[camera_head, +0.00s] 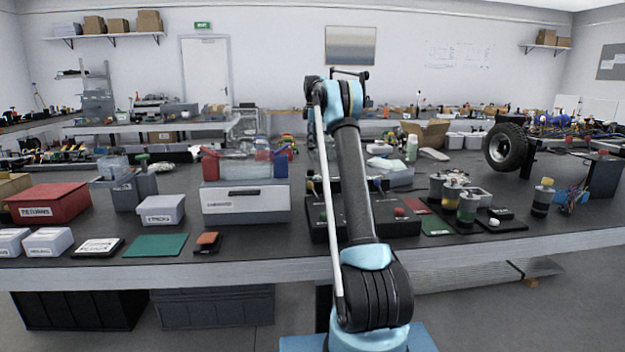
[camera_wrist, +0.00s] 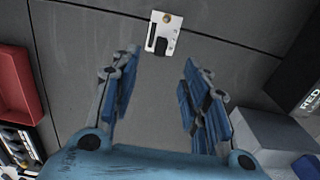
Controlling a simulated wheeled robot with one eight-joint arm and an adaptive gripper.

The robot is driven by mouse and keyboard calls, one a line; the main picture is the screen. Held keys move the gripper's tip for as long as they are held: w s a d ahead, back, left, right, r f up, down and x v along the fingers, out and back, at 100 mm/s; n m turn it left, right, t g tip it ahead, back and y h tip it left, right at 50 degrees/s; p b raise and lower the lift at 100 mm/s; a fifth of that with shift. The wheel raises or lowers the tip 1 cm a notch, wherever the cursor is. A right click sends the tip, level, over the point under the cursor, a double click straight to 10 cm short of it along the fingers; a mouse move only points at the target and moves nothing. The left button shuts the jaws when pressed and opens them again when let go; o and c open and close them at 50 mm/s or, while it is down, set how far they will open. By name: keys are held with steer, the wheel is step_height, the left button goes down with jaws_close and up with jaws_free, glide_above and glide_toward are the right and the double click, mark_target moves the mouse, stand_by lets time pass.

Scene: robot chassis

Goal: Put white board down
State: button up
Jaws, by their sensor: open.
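A small white board (camera_wrist: 160,34) with an orange round part and a black block shows at the top of the wrist view. It appears to lie on a dark grey surface with seams. My gripper (camera_wrist: 160,64) is open, with its blue fingers spread and nothing between them. The board is beyond the fingertips, roughly centred between them and apart from them. In the head view my arm reaches over the bench, and I cannot make out the fingers or the white board there.
In the wrist view a red tray (camera_wrist: 14,85) is at left, and a pale grey box (camera_wrist: 272,135) and a black labelled box (camera_wrist: 303,75) are at right. The surface around the board is clear. The front bench (camera_head: 120,266) in the head view is crowded, including a red box (camera_head: 48,203).

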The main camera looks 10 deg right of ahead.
step_height(320, 180, down, 10)
steer(key=shift+r, duration=0.2)
steer(key=shift+s+a+f, duration=0.1)
steer(key=shift+f, duration=1.25)
steer(key=shift+s+f, duration=0.1)
steer(key=shift+f, duration=1.2)
jaws_close()
